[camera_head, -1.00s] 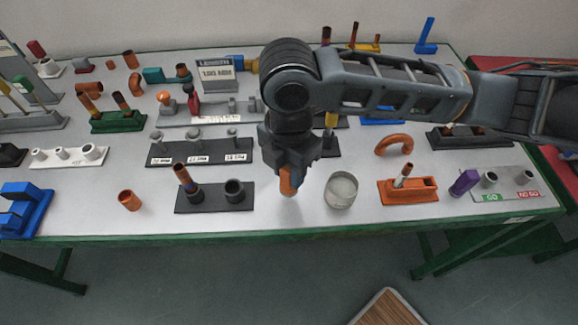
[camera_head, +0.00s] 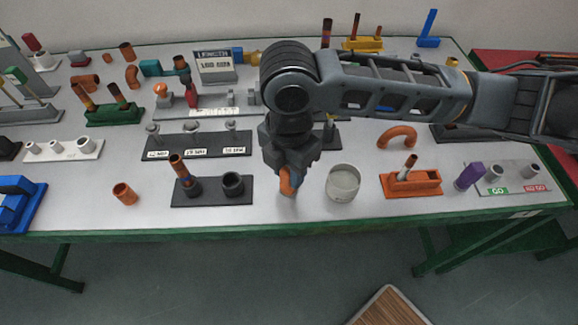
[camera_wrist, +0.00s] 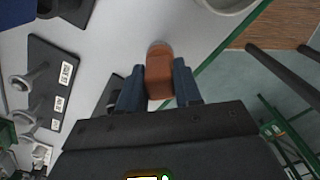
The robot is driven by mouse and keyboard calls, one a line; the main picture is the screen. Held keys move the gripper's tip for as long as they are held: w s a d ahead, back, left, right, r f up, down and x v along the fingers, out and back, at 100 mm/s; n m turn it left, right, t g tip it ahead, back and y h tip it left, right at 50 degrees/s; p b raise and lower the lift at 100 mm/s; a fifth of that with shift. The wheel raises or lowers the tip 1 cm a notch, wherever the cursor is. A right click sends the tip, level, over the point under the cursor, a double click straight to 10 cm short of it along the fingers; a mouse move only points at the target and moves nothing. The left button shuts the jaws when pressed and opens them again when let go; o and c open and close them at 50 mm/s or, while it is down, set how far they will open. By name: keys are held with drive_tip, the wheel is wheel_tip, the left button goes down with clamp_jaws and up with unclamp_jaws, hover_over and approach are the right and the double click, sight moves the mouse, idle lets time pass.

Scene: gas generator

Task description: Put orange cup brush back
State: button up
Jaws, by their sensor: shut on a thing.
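My gripper (camera_head: 288,176) hangs over the front part of the table, between the black two-part holder and a round clear-grey dish. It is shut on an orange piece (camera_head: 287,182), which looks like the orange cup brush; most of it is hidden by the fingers. In the wrist view the orange-brown piece (camera_wrist: 159,70) sits between the two blue-grey fingertips (camera_wrist: 159,88), its rounded end pointing out. I cannot tell whether its lower end touches the table.
The black holder (camera_head: 212,203) with a copper tube and a black cup stands left. The round dish (camera_head: 342,183) stands close on the right. An orange block (camera_head: 411,187) with a tube stands further right. A loose orange ring (camera_head: 124,194) lies far left. The green front edge (camera_head: 320,222) is near.

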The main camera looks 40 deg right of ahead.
drive_tip(key=shift+f+b, duration=0.4)
drive_tip(key=shift+f, duration=0.25)
drive_tip(key=o, duration=1)
drive_tip(key=shift+o, duration=0.2)
drive_tip(key=shift+r, duration=0.15)
